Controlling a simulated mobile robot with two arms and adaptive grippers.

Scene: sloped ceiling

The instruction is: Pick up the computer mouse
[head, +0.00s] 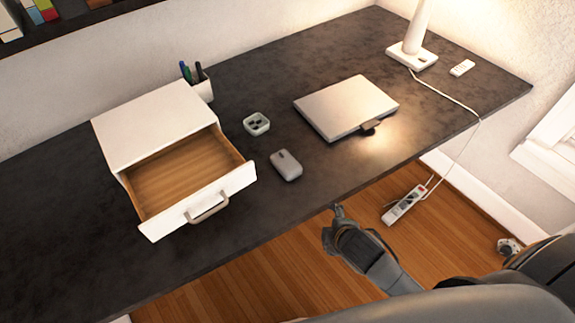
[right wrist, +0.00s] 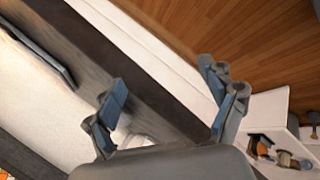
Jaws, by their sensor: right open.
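The computer mouse (head: 286,165) is light grey and lies on the dark desk, right of the open drawer and near the desk's front edge. My right gripper (head: 337,212) is just off the front edge, to the lower right of the mouse and apart from it. In the right wrist view its two fingers (right wrist: 168,100) are spread with nothing between them in their grasp. I cannot make out the mouse for certain in that view. My left gripper is not in view.
A power strip (head: 404,204) lies on the floor.

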